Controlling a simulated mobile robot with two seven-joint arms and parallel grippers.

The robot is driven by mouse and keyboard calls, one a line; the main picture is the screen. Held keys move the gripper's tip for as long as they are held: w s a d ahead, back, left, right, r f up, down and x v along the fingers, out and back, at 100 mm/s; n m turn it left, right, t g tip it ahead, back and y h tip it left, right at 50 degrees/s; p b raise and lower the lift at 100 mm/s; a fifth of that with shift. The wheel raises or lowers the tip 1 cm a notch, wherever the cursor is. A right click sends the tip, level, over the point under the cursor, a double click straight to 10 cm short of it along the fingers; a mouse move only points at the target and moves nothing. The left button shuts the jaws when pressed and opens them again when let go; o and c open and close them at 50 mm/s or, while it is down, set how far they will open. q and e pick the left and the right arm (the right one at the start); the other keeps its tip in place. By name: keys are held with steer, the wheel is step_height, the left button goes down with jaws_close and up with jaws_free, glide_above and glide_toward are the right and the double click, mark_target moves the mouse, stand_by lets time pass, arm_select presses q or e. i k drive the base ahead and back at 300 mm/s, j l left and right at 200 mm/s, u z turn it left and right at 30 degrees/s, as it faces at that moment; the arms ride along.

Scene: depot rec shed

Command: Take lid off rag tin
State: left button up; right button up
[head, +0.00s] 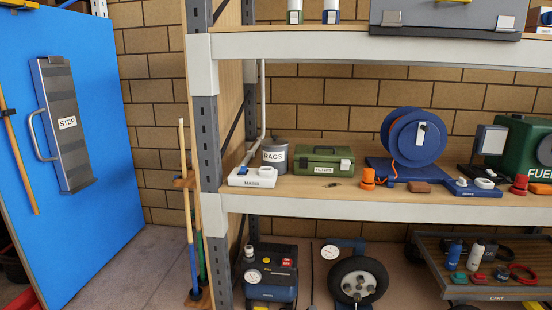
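The rag tin (274,155) is a grey round tin labelled RAGS. It stands on the middle shelf (380,203) near the left post, in the head view. Its top looks covered by a grey lid (275,141). A white box labelled MAINS (252,177) stands in front of it and hides part of its lower left side. A green filters case (323,161) stands just to its right. Neither of my grippers shows in the head view.
A blue hose reel (414,137), an orange item (368,178) and a green fuel can (520,146) stand further right on the shelf. The grey rack post (207,130) rises left of the tin. The upper shelf (360,46) hangs above. Open floor (150,265) lies left.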

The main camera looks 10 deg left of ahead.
mark_target(274, 143)
steer(key=i+l, duration=0.25)
steer(key=i, duration=0.35)
steer(key=i+l+z, duration=0.15)
steer(key=i, duration=0.45)
steer(key=i+l, duration=0.25)
steer(key=i, duration=0.4)
steer(key=l+z, duration=0.05)
